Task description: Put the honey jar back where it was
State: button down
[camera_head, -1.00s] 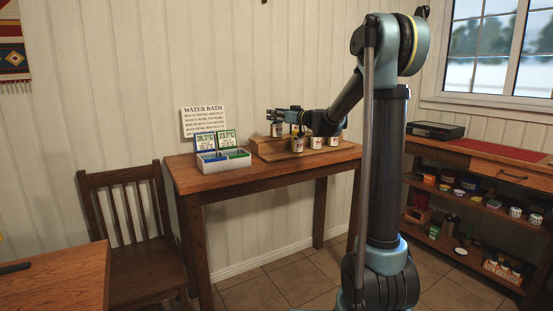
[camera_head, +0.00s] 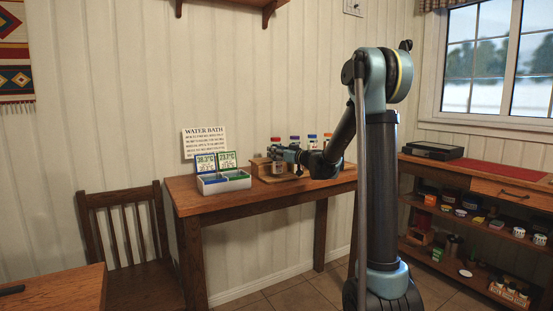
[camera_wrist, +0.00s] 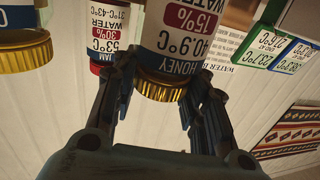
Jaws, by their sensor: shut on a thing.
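The honey jar (camera_wrist: 185,35), with a gold lid and a label reading HONEY, 15% and 40.9°C, is between the fingers of my gripper (camera_wrist: 163,90) in the wrist view, which shows the scene upside down. In the head view my gripper (camera_head: 289,154) is shut on it low at the front of the wooden stand (camera_head: 258,166). The honey jar (camera_head: 278,168) appears there as a small pale jar, partly covered by the gripper. Whether its base touches the stand cannot be told. A red-lidded jam jar (camera_wrist: 103,35) is beside it in the wrist view.
Several jars with red and blue lids, such as a red-lidded one (camera_head: 276,141), stand behind my gripper. Another gold-lidded jar (camera_wrist: 25,55) is close by. The water bath (camera_head: 224,182) stands left of the stand on the table (camera_head: 262,201). Bare tabletop lies in front.

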jog(key=shift+f, duration=0.7)
jog(key=shift+f, duration=0.1)
jog(key=c, duration=1)
grip_release()
jog(key=shift+o, duration=0.2)
jog(key=v, duration=1.2)
jog(key=s+d+f+m+g+h, duration=0.1)
jog(key=s+d+f+g+h, duration=0.3)
jog(key=s, duration=0.8)
jog(key=s+a+f+m+g+h, duration=0.1)
jog(key=s+f+g, duration=0.1)
jog(key=s+f, duration=0.65)
jog(key=s+d+f+m+g+h, duration=0.1)
jog(key=s+d+f+m+h, duration=0.1)
jog(key=s+d, duration=0.3)
jog(key=s+d+f+m+g+h, duration=0.2)
jog(key=s+d+f, duration=0.3)
jog(key=s, duration=0.6)
jog(key=s+d+f+m+g+h, duration=0.1)
jog(key=s+d+f+m+h, duration=0.1)
jog(key=s+d+f+h, duration=0.2)
jog(key=s+d, duration=0.2)
jog(key=s, duration=0.2)
jog(key=shift+m, duration=0.4)
